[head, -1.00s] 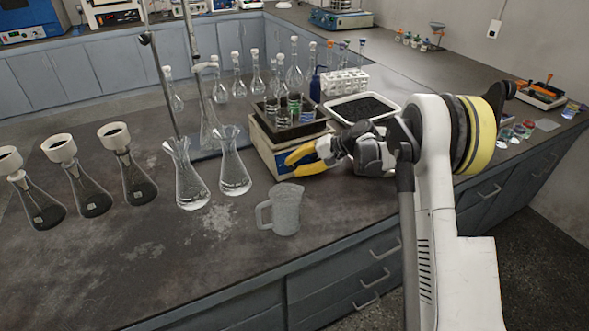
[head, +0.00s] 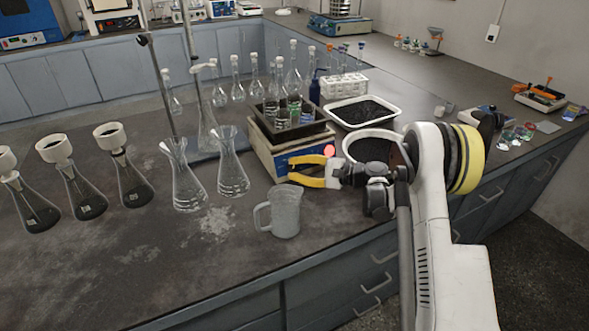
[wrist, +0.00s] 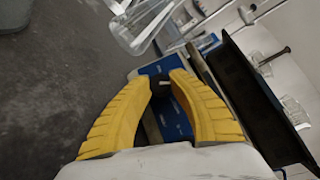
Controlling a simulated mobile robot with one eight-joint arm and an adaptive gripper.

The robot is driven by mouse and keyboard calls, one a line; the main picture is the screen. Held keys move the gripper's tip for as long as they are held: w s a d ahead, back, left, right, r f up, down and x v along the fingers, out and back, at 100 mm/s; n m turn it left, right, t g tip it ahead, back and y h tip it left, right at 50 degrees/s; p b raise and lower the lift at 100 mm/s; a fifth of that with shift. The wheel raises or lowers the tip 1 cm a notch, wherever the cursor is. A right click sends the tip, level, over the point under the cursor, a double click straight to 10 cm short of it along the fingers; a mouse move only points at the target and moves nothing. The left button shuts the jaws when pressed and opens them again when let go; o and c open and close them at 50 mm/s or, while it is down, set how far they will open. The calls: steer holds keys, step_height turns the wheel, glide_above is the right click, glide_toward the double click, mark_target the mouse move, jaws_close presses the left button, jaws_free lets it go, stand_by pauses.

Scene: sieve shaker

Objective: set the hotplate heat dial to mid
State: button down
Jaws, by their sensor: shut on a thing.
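The hotplate (head: 262,152) is a cream box with a blue front panel and a dark tray on top. My gripper (head: 292,172) reaches the front panel from the right, its yellow fingers pointing left. A red light (head: 330,151) shows at the panel's right end, just above the fingers. In the wrist view, my gripper (wrist: 163,80) has its curved fingers closed around a dark dial (wrist: 160,86) with a pale mark, against the blue panel (wrist: 174,122). The fingers hide the dial's sides, and its scale cannot be read.
A frosted jug (head: 286,212) stands in front of the hotplate, close below my fingers. Two clear conical flasks (head: 231,175) stand to its left. A white tray of dark grains (head: 365,111) and a round white-rimmed bowl (head: 374,150) lie to the right.

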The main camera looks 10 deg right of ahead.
steer(key=shift+a, duration=0.1)
stand_by(0.4)
steer(key=c, duration=1.2)
jaws_free()
steer(key=v, duration=1.2)
steer(key=shift+f, duration=0.1)
